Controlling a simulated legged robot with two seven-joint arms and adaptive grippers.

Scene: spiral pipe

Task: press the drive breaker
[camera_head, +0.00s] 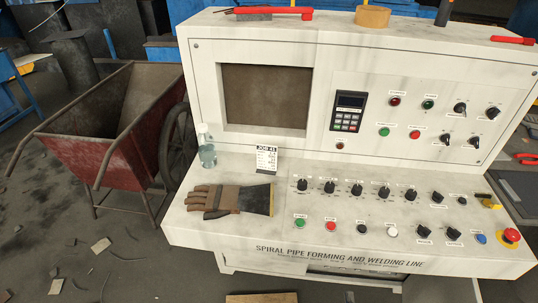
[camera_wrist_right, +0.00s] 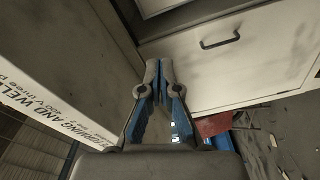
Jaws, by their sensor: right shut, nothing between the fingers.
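The control console (camera_head: 250,48) is off-white, with an upright panel and a sloped desk carrying several buttons and knobs. On the upright panel are a green button (camera_head: 384,132), a red button (camera_head: 415,134) and several black knobs. The desk has a green button (camera_head: 299,222), a red button (camera_head: 331,226), a blue button (camera_head: 480,238) and a red mushroom button (camera_head: 511,235). The labels are too small to read, so I cannot tell which control is the drive breaker. My right gripper (camera_wrist_right: 159,68) shows in the right wrist view, fingers together and empty, below the desk's lettered edge. My left gripper is not in view.
A work glove (camera_head: 232,199), a clear bottle (camera_head: 207,147) and a job card (camera_head: 266,159) are on the desk's left part. A red cart (camera_head: 110,135) stands left of the console. In the wrist view, a pale cabinet front has a dark handle (camera_wrist_right: 220,42).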

